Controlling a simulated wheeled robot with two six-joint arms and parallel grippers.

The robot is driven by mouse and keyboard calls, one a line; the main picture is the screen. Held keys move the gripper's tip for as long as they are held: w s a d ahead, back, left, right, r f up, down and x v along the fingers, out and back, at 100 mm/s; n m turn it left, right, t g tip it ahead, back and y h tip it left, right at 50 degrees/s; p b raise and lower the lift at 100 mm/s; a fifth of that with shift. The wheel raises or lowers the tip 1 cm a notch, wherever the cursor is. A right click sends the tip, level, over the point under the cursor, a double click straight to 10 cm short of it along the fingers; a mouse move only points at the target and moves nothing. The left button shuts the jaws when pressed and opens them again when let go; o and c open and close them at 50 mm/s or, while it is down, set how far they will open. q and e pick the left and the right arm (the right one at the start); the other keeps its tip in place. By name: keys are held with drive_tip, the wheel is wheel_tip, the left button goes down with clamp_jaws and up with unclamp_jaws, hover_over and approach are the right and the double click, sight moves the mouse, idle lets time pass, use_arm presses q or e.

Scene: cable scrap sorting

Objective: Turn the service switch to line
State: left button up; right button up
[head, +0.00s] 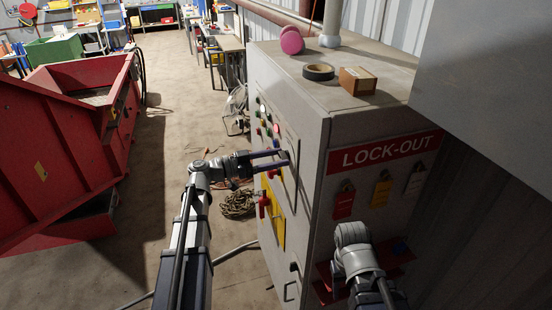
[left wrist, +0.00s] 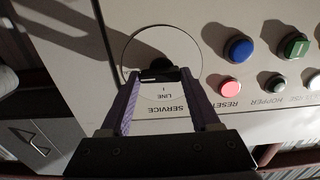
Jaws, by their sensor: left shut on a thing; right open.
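The service switch shows in the left wrist view as a dark knob (left wrist: 158,71) on a round plate (left wrist: 160,40). The words LINE and SERVICE show upside down below the knob. My left gripper (left wrist: 160,80) has its two purple fingers on either side of the knob and is shut on it. In the head view my left gripper (head: 286,157) reaches from the left to the front of the grey cabinet (head: 303,120); the knob is hard to make out there. My right arm shows at the lower right, its gripper hidden.
Blue (left wrist: 239,50), red (left wrist: 230,86) and green (left wrist: 293,46) buttons sit beside the switch. A red handle (head: 264,204) on a yellow plate lies below my left gripper. Padlocks hang under the LOCK-OUT sign (head: 384,154). Tape (head: 318,72) and a box (head: 357,81) lie on top.

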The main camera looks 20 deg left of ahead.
use_arm(q)
drive_tip(key=n, duration=0.8)
drive_tip(key=shift+w+a+r+n, duration=0.1)
drive_tip(key=shift+n, duration=0.3)
drive_tip(key=n, duration=0.9)
drive_tip(key=shift+w, duration=0.1)
idle(0.5)
drive_tip(key=o, duration=1.4)
drive_tip(key=shift+c, duration=0.2)
drive_tip(key=shift+a, duration=0.15)
